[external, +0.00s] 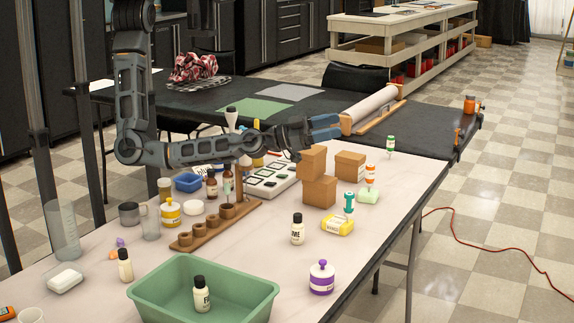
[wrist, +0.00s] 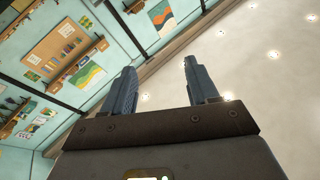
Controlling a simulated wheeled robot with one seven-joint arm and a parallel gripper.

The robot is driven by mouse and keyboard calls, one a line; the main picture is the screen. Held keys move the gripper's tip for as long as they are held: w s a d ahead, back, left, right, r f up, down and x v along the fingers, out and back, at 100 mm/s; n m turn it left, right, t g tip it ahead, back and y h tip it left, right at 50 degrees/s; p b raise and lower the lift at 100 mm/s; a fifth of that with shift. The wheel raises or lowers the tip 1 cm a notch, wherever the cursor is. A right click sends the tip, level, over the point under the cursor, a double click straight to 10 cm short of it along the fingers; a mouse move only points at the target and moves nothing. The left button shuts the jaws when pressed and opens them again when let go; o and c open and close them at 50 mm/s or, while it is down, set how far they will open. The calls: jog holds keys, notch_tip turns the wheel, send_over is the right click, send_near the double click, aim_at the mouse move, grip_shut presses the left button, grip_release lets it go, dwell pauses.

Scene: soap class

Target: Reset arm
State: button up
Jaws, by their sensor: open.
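My gripper (external: 322,127) is raised above the far part of the table in the external view, beside and above the stacked brown boxes (external: 312,163). Its blue fingers point to the right. In the wrist view my gripper (wrist: 158,88) shows two blue fingers set well apart with nothing between them, so it is open and empty. The wrist camera looks up at the ceiling (wrist: 255,55) and a wall with boards and pictures (wrist: 65,50). My arm stretches across the table from the left.
The white table (external: 255,240) holds a green tray (external: 150,302) with a bottle (external: 201,294) inside, a wooden holder (external: 217,224), a purple-lidded jar (external: 321,278), a dark-capped bottle (external: 297,229) and a yellow soap pack (external: 338,225). Bare tabletop lies around the bottle and jar.

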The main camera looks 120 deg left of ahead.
jog(key=s+d+r+m+t+h+p, duration=0.1)
jog(key=s+r+m+t+h, duration=0.15)
jog(key=r+m, duration=0.35)
jog(key=s+d+r+m+t+h+p, duration=0.1)
jog(key=s+d+r+m+h+p, duration=0.2)
jog(key=r, duration=0.6)
jog(key=s+a+f+m+g+h+b, duration=0.1)
jog(key=s+f+g+h+b, duration=0.1)
jog(key=s+f, duration=0.9)
jog(key=s+a+f+g+h+b, duration=0.1)
jog(key=s+f+g+h+b, duration=0.15)
jog(key=s+f, duration=0.85)
jog(key=s+d+n+g+b, duration=0.1)
jog(key=s+d+n, duration=0.2)
jog(key=s, duration=0.8)
jog(key=s+d+f+n+g+b, duration=0.1)
jog(key=s+d+n+g, duration=0.1)
jog(key=s, duration=0.9)
jog(key=d+n, duration=0.1)
jog(key=n, duration=0.1)
jog(key=shift+s+f+n+y, duration=0.25)
jog(key=shift+s+n+y, duration=0.1)
jog(key=shift+n+y, duration=0.05)
